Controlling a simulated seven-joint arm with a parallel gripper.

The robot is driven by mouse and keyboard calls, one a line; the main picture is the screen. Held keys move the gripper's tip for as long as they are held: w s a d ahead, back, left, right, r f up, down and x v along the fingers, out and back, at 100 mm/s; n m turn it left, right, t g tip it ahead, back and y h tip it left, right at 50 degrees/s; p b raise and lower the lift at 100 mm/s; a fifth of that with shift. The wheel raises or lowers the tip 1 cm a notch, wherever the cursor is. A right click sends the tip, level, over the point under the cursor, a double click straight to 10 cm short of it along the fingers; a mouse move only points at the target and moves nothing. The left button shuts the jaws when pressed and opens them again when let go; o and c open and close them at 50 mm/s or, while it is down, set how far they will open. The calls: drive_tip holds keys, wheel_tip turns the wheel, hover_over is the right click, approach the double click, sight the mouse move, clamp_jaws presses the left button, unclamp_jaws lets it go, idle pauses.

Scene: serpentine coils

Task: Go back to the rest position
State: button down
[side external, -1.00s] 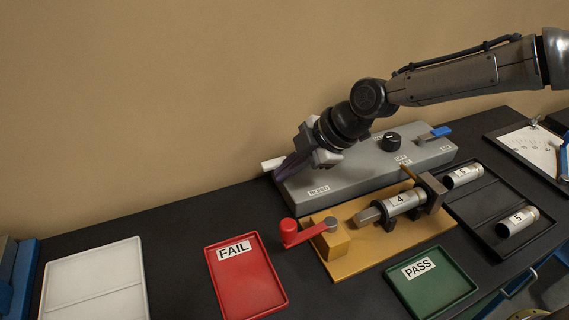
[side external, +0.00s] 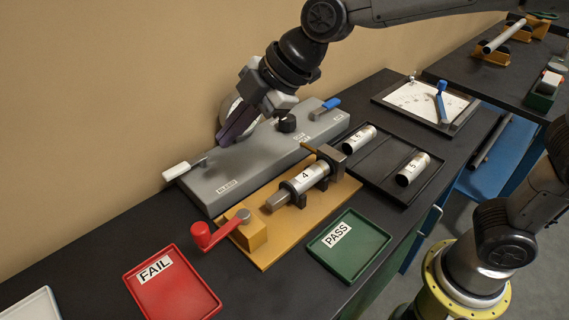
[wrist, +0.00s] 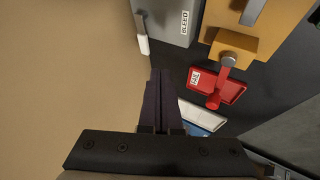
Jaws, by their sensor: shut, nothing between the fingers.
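My gripper (side external: 236,128) is shut and empty in the side external view. Its dark fingers are above the grey control box (side external: 217,189), near a white-handled lever (side external: 178,170) at the box's left end. In the wrist view the closed fingers (wrist: 162,82) point past the white lever handle (wrist: 143,45) and the box's BLEED end (wrist: 170,14). Whether the fingertips touch the box cannot be told for certain; they look apart from the lever.
A yellow fixture (side external: 262,252) holds cylinder 4 (side external: 305,180), with a red crank (side external: 203,235) at its front. FAIL tray (side external: 190,297) and PASS tray (side external: 350,256) lie nearby. A black tray (side external: 378,172) holds two cylinders.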

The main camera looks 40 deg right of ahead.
drive_tip(key=s+d+r+m+t+h, duration=0.1)
drive_tip(key=s+d+r+m, duration=0.15)
drive_tip(key=d, duration=0.45)
drive_tip(key=s+d+r+m+t+h, duration=0.1)
drive_tip(key=s+d+r+m, duration=0.2)
drive_tip(key=d, duration=0.4)
drive_tip(key=s+d+f+m+g+h, duration=0.1)
drive_tip(key=s+d+f+m, duration=0.4)
drive_tip(key=s, duration=0.3)
drive_tip(key=s+d+f+m+g+h, duration=0.1)
drive_tip(key=s+d+f+m+h, duration=0.1)
drive_tip(key=s+d+f+m, duration=0.2)
drive_tip(key=s+f+m, duration=0.1)
drive_tip(key=s+m, duration=0.2)
drive_tip(key=s, duration=0.2)
drive_tip(key=shift+s+d, duration=0.25)
drive_tip(key=shift+d, duration=0.1)
drive_tip(key=shift+r, duration=0.1)
